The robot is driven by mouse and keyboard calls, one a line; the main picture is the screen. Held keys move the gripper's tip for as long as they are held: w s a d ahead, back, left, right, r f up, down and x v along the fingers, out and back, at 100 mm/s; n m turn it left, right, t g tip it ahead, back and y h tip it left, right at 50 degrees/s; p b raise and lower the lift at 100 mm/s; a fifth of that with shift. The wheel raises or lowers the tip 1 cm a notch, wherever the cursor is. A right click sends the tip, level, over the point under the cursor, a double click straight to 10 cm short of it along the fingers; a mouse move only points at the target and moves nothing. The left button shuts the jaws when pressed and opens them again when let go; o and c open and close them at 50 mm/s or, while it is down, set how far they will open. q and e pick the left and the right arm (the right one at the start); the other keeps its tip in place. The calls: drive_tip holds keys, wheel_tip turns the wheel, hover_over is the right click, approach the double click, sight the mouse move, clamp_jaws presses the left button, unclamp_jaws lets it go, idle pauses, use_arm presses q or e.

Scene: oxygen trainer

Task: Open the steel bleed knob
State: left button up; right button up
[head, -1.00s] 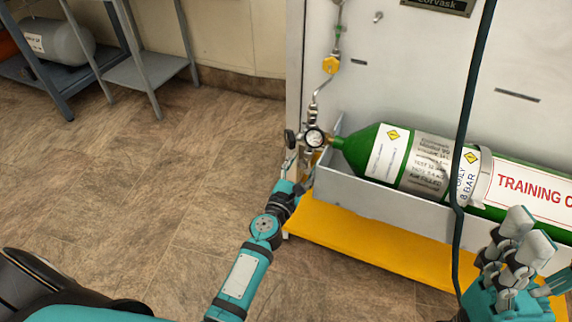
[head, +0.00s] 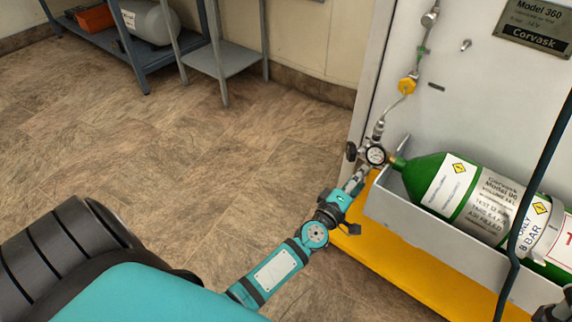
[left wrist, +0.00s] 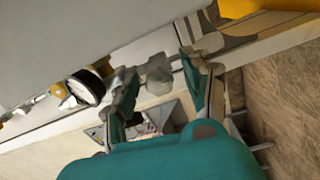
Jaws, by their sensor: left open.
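The pressure gauge (head: 375,155) sits on the valve fittings at the neck of the green cylinder (head: 430,178). A dark round knob (head: 351,151) is on its left. In the left wrist view the gauge (left wrist: 85,88) is left of my fingers. My left gripper (head: 357,181) is just below the gauge, open; its fingers also show in the left wrist view (left wrist: 158,66). A blurred grey steel piece (left wrist: 158,76), perhaps the bleed knob, appears between the fingertips; I cannot tell whether they touch it. Only a dark corner of what seems my right gripper (head: 553,312) shows.
The cylinder lies in a grey metal tray (head: 418,228) against a white panel (head: 480,95), above a yellow base (head: 395,265). A dark hose (head: 530,210) hangs in front at the right. The floor (head: 200,160) on the left is clear up to a grey rack (head: 235,58).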

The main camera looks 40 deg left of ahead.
use_arm(q)
drive_tip(key=m, duration=1)
drive_tip(key=m+b, duration=0.1)
drive_tip(key=m, duration=0.4)
drive_tip(key=m+b, duration=0.1)
drive_tip(key=m, duration=0.2)
drive_tip(key=shift+d+m, duration=0.1)
drive_tip(key=shift+m, duration=0.3)
drive_tip(key=shift+s+m, duration=0.2)
drive_tip(key=shift+m, duration=0.1)
drive_tip(key=s, duration=1.7)
drive_tip(key=s+f+g+h+p, duration=0.1)
drive_tip(key=s+f+g+p, duration=0.9)
drive_tip(key=p, duration=1.2)
drive_tip(key=s+f, duration=0.3)
drive_tip(key=f, duration=0.1)
drive_tip(key=shift+a+f+m, duration=0.15)
drive_tip(key=shift+a+m, duration=0.15)
drive_tip(key=shift+a, duration=0.1)
